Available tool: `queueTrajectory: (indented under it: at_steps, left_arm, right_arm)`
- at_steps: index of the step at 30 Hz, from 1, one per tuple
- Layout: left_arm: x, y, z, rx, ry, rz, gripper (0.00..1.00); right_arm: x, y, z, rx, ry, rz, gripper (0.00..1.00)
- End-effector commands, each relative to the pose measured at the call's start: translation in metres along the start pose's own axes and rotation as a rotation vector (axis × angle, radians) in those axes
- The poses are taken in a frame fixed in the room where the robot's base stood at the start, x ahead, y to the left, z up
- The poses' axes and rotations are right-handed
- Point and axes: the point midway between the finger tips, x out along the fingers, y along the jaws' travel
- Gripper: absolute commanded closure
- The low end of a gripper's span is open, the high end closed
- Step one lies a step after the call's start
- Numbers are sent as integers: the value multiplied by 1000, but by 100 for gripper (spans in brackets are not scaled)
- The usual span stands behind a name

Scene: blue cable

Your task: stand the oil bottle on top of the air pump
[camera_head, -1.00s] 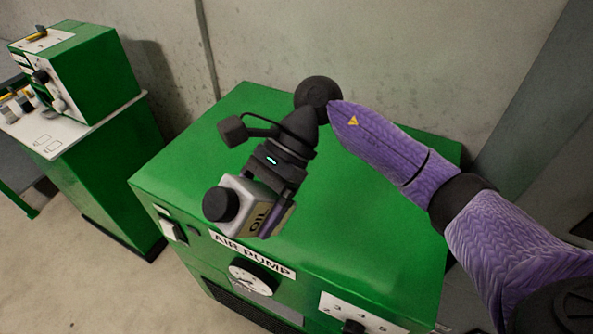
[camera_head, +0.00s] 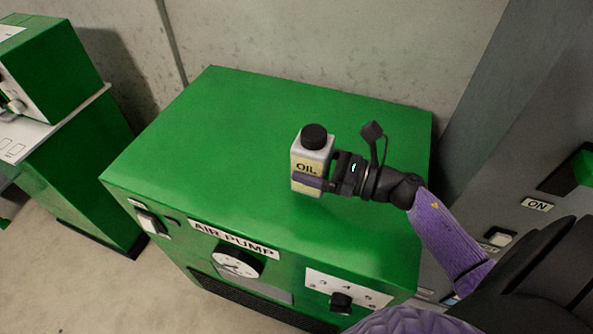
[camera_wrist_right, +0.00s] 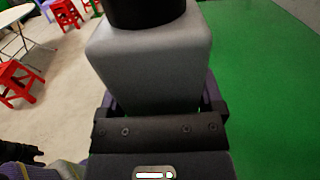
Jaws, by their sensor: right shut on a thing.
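The oil bottle (camera_head: 312,153) is white with a black cap and an "OIL" label. It is upright in the head view, over the green top of the air pump (camera_head: 220,130). My right gripper (camera_head: 318,182) is shut on the bottle's body from the right side. In the right wrist view the bottle (camera_wrist_right: 150,60) fills the middle, between the fingers. Whether the bottle's base touches the pump top cannot be told. My left gripper is not in view.
The pump's front carries a dial (camera_head: 238,262) and a black knob (camera_head: 341,302). A green machine (camera_head: 50,65) on a white-topped stand is at the left. A grey cabinet with switches (camera_head: 499,236) stands at the right. The wrist view shows red stools (camera_wrist_right: 16,84). Most of the pump top is clear.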

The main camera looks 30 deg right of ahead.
Motion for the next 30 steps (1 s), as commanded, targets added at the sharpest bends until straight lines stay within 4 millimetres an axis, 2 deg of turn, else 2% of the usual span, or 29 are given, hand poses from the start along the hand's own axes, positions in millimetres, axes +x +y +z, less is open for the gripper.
queueTrajectory:
  at_steps: [4, 7, 17, 18, 19, 27, 30]
  left_arm:
    - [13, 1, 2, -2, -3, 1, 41]
    - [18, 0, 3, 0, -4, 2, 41]
    - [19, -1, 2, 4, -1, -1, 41]
    - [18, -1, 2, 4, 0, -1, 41]
    - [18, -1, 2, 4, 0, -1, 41]
    - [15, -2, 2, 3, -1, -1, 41]
    - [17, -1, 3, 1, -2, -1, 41]
  right_arm:
    - [0, 0, -31, 3, -1, -1, 100]
    - [1, 0, -46, 1, -2, 0, 100]
    - [0, 0, -49, -2, -1, 3, 100]
    - [0, 0, -49, -1, 0, 3, 6]
    - [0, 0, -48, -1, 0, 3, 0]
    - [0, 0, -45, -2, 0, 3, 0]
    - [-11, 0, -48, -1, 3, 2, 0]
